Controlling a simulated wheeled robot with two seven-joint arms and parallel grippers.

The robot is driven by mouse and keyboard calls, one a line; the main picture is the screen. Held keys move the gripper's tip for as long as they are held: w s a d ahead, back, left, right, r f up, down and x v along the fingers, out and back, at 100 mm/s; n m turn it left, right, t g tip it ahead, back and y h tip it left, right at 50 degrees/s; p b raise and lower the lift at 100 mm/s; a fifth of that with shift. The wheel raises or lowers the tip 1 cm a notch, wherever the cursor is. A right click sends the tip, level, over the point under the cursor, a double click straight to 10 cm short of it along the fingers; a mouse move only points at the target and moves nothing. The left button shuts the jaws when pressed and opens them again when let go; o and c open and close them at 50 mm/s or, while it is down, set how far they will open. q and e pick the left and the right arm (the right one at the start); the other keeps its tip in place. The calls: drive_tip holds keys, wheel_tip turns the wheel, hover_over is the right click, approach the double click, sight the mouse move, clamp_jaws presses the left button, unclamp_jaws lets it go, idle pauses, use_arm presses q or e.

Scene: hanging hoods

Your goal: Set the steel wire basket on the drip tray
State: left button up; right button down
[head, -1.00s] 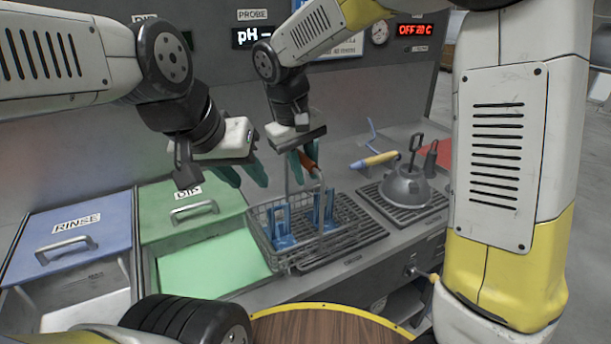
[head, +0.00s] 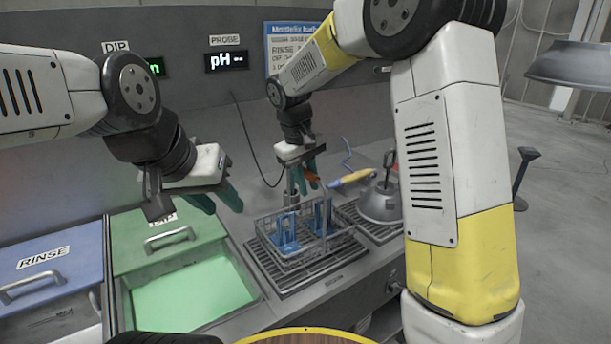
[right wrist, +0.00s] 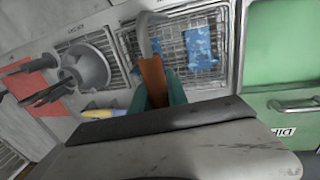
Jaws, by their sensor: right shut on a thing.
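The steel wire basket (head: 312,254) holds blue pieces and sits level over the slatted drip tray (head: 290,284) in the head view. I cannot tell whether its bottom touches the tray. My right gripper (head: 308,183) is above the basket, shut on its orange handle grip, which shows between the teal fingers in the right wrist view (right wrist: 152,78). The basket (right wrist: 203,45) also shows there beyond the fingers. My left gripper (head: 218,204) is open and empty, left of the basket and above the green bath; its fingers stand apart.
The green DIP bath (head: 195,296), with its lid (head: 165,243) pushed back, is left of the tray. A blue RINSE lid (head: 50,262) is further left. A grey cone-shaped hood (head: 380,203) and a yellow-handled tool (head: 350,179) are to the right.

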drive_tip(key=shift+f, duration=0.85)
drive_tip(key=c, duration=1.3)
unclamp_jaws()
drive_tip(key=shift+f, duration=0.1)
